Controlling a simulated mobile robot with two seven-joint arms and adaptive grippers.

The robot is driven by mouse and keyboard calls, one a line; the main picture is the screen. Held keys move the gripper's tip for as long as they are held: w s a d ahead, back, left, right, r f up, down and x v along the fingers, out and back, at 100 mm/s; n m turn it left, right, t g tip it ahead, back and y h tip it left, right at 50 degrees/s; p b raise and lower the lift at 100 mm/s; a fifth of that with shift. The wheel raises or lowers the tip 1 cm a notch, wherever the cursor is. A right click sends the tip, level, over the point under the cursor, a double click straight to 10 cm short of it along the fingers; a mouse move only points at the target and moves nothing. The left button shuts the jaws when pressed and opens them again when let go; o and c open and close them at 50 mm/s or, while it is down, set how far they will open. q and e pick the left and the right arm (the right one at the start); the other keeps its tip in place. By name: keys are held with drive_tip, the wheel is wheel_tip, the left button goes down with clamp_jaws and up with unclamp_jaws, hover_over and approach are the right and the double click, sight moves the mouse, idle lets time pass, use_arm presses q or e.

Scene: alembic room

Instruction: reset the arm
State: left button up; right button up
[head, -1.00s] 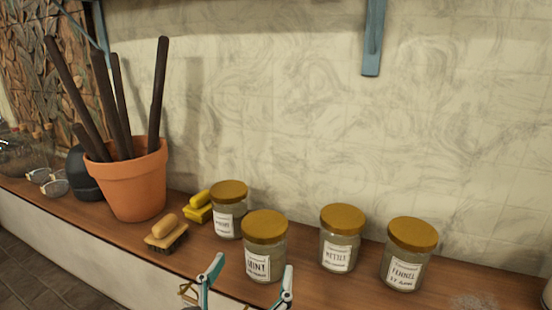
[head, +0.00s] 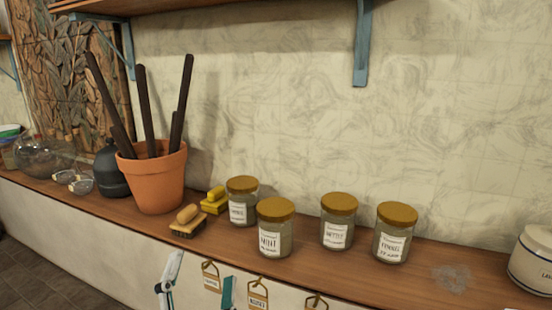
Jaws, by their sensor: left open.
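My left gripper (head: 199,290) is at the bottom of the head view, in front of the shelf's front edge and below it. Its two teal and white fingers are apart with nothing between them. It touches none of the jars. The rest of this arm is cut off by the frame. My right gripper does not show.
A wooden counter (head: 330,268) holds a terracotta pot (head: 157,182) of dark sticks, brushes (head: 188,221), several jars including a mint jar (head: 275,229), and a white crock (head: 533,262) at right. Tags (head: 258,294) hang on the front. A bracketed shelf is above.

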use_arm(q)
wheel_tip(320, 180, down, 22)
drive_tip(key=s+d+m+g+h, duration=0.25)
drive_tip(key=m+g+h, duration=0.35)
drive_tip(key=m, duration=1.6)
drive_tip(key=s+a+f+m+g+y, duration=0.1)
drive_tip(key=s+a+f+m, duration=0.3)
drive_tip(key=f, duration=0.6)
drive_tip(key=s+a+f+m+g+y, duration=0.2)
drive_tip(key=s+a+f+m+g, duration=0.2)
drive_tip(key=f, duration=0.7)
drive_tip(key=shift+s+a+g, duration=0.15)
drive_tip(key=shift+a+g, duration=0.15)
drive_tip(key=shift+a, duration=0.9)
